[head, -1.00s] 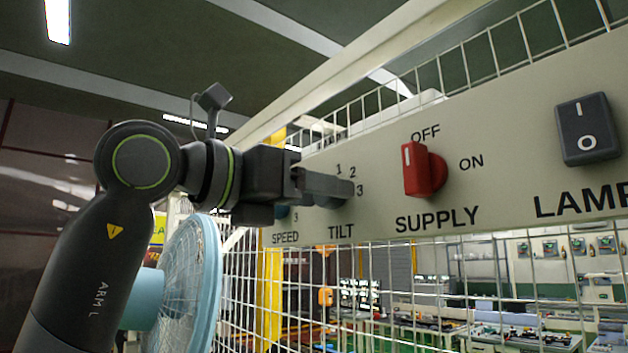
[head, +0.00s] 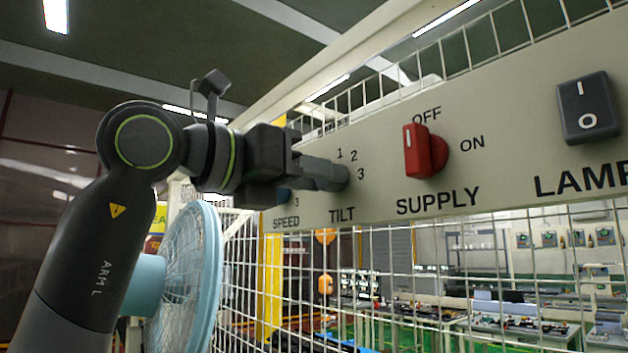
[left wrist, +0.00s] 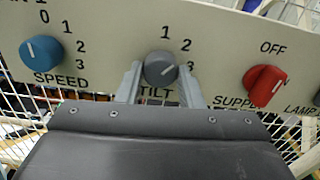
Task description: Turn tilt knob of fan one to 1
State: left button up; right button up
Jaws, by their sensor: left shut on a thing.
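The grey tilt knob (left wrist: 160,68) sits on the panel above the word TILT, with 1, 2 and 3 printed around its upper right. Its white mark appears to slant up and right, roughly towards 2; I cannot tell the exact setting. My left gripper (left wrist: 160,84) is shut on the knob, one finger on each side. In the head view my left gripper (head: 334,176) reaches the panel from the left, and its fingers hide most of the knob. My right gripper is not in view.
The beige panel (head: 500,150) carries a blue speed knob (left wrist: 41,50) left of the tilt knob, a red supply knob (head: 425,151) and a black lamp switch (head: 588,107) to the right. White wire mesh surrounds the panel.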

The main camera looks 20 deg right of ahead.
pick_arm(q)
jog(key=shift+n+b, duration=3)
jog(key=shift+n, duration=1.1)
jog(key=o, duration=1)
jog(key=shift+c, duration=0.2)
jog(key=shift+s, duration=0.1)
